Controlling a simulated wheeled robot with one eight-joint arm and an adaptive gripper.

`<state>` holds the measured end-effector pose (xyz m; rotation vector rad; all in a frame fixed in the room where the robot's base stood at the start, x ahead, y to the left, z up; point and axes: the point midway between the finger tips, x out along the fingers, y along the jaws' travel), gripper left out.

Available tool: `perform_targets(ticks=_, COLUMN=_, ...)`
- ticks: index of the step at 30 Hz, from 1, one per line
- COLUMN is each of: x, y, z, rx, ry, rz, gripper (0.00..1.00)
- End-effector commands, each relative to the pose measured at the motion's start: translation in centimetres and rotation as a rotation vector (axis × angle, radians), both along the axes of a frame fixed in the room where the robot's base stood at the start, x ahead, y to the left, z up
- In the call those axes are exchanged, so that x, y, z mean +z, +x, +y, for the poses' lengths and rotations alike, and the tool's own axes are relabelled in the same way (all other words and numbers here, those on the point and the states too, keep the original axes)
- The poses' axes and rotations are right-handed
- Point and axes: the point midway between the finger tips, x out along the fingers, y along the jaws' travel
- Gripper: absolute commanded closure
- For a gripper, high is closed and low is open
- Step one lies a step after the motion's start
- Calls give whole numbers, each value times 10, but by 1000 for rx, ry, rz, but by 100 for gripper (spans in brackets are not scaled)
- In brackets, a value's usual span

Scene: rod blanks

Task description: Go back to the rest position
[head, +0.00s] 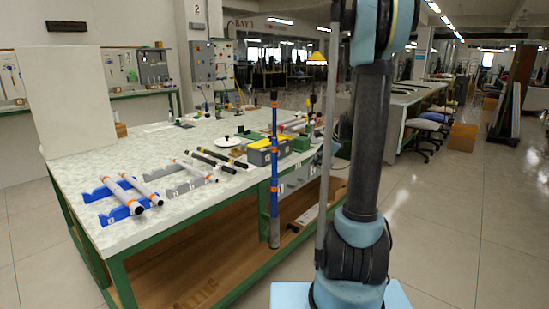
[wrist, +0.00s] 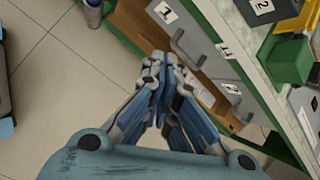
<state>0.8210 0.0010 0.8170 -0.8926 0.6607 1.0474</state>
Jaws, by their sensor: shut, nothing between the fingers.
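My gripper (wrist: 160,65) shows in the wrist view with its fingers together and nothing between them. It hangs above the floor and the brown lower shelf, beside the grey drawer fronts. In the head view my arm rises on the right and leaves the picture at the top, so the gripper is out of sight there. White and orange rods lie on a blue rack (head: 110,189) at the near left of the worktable (head: 80,158). More rods lie on a grey rack (head: 180,188). Dark rods (head: 212,161) lie to the right of these.
An upright blue pole (head: 274,175) with orange bands stands at the table's front edge, left of my arm. A grey bin (head: 259,156) with a yellow part sits near that edge. Drawer handles (wrist: 187,49) jut out near my gripper. Open floor (head: 450,220) lies to the right.

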Motion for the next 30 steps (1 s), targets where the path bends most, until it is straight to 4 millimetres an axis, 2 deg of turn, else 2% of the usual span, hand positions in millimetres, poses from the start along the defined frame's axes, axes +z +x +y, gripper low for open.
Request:
perform_targets(ticks=1, x=4, y=-14, z=4, rx=41, ry=-29, rz=-11, gripper=100)
perform_targets(ticks=6, x=15, y=-58, z=14, rx=196, ry=-139, rz=-57, gripper=100)
perform_targets(ticks=15, x=23, y=-136, z=24, rx=476, ry=-321, rz=-126, gripper=100)
perform_targets(ticks=23, x=19, y=-204, z=27, rx=730, ry=-467, rz=-174, gripper=100)
perform_targets(ticks=30, x=7, y=-263, z=24, rx=970, ry=-592, rz=-210, gripper=100)
